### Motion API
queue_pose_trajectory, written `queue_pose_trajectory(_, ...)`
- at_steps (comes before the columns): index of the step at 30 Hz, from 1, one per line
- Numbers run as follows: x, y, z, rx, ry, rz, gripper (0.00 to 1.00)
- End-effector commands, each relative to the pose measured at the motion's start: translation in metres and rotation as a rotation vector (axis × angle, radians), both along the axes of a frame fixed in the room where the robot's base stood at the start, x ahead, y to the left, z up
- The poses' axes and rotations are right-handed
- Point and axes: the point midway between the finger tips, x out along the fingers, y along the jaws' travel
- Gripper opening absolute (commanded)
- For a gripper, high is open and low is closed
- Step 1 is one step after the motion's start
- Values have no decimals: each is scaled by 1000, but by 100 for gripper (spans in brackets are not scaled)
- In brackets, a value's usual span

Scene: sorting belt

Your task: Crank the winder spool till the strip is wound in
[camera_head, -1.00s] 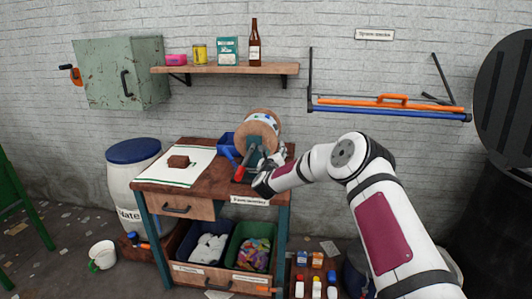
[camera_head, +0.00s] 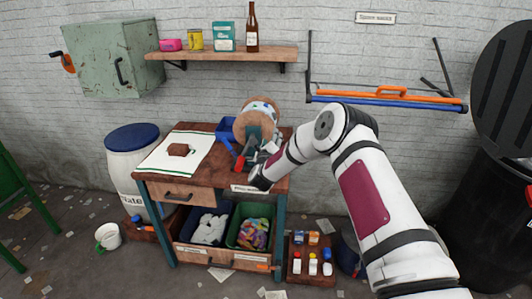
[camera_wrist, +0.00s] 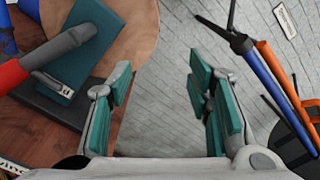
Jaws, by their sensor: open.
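The winder spool (camera_head: 240,128), a wooden drum with a round end disc, stands on the back right of the workbench. Its disc also fills the upper left of the wrist view (camera_wrist: 130,35). The crank's red handle (camera_head: 239,163) hangs at the lower left of the spool; in the wrist view the red grip (camera_wrist: 12,75) is at the left edge. The white, green-edged strip (camera_head: 160,158) lies flat on the bench, with a brown block (camera_head: 178,149) on it. My gripper (camera_wrist: 160,95) is open and empty, right of the crank and apart from the red grip.
A shelf (camera_head: 222,54) with small goods and a rail with orange and blue bars (camera_head: 385,102) are on the wall. A white barrel (camera_head: 130,160) stands at left.

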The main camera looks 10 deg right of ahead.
Motion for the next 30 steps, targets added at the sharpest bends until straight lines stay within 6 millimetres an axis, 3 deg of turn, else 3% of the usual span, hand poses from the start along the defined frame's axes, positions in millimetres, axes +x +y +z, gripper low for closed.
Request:
queue_pose_trajectory(18, -95, 31, 2, 1, -1, 1, 46)
queue_pose_trajectory(24, -113, 36, 1, 1, -1, 1, 46)
queue_pose_trajectory(30, -117, 38, 1, 1, -3, -1, 46)
